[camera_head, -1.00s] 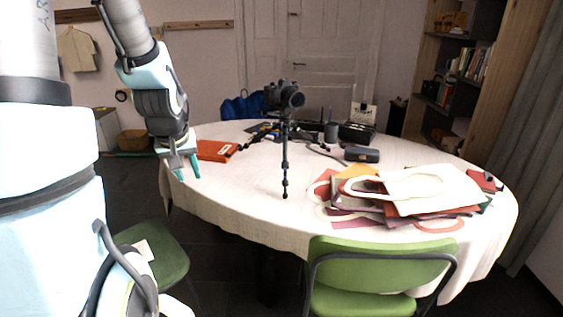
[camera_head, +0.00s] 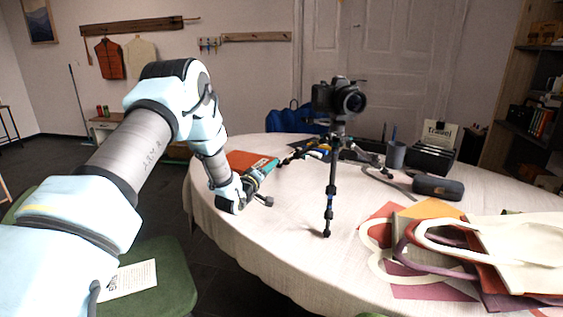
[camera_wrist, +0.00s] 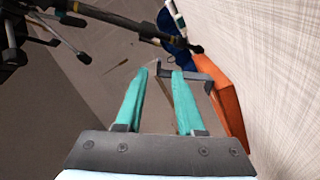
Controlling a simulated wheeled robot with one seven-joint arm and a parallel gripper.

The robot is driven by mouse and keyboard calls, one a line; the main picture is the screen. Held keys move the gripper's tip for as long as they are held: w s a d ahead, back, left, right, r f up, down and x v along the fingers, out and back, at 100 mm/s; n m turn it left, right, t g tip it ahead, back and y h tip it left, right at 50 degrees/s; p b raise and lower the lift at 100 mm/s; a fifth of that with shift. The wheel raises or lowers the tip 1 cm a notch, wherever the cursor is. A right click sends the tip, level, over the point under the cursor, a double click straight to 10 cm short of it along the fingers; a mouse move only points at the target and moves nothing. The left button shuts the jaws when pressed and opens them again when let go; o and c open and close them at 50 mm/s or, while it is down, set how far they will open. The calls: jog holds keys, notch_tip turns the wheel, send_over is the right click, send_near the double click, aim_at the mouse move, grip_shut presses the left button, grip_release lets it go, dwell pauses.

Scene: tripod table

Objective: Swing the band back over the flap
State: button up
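An orange folder-like case (camera_head: 250,158) lies at the left edge of the round table in the head view. In the wrist view the orange case (camera_wrist: 231,108) shows to the right of my fingers. A thin dark angular strip (camera_wrist: 186,66), possibly its band, stands out from its side just beyond the fingertips. I cannot clearly tell the flap from the rest of the case. My gripper (camera_wrist: 160,73) has its two teal fingers apart with nothing visibly held between them. In the head view my gripper (camera_head: 266,165) is beside the case, low over the table, and partly hides it.
A camera on a tripod (camera_head: 334,130) stands right of my gripper, its legs near the case. A grey cup (camera_head: 395,155), a dark case (camera_head: 438,187) and piled bags (camera_head: 480,245) lie farther right. A green chair (camera_head: 160,275) stands below my arm.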

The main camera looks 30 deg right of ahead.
jog(key=p+x, duration=0.1)
jog(key=x, duration=0.8)
jog(key=shift+d, duration=0.2)
grip_shut()
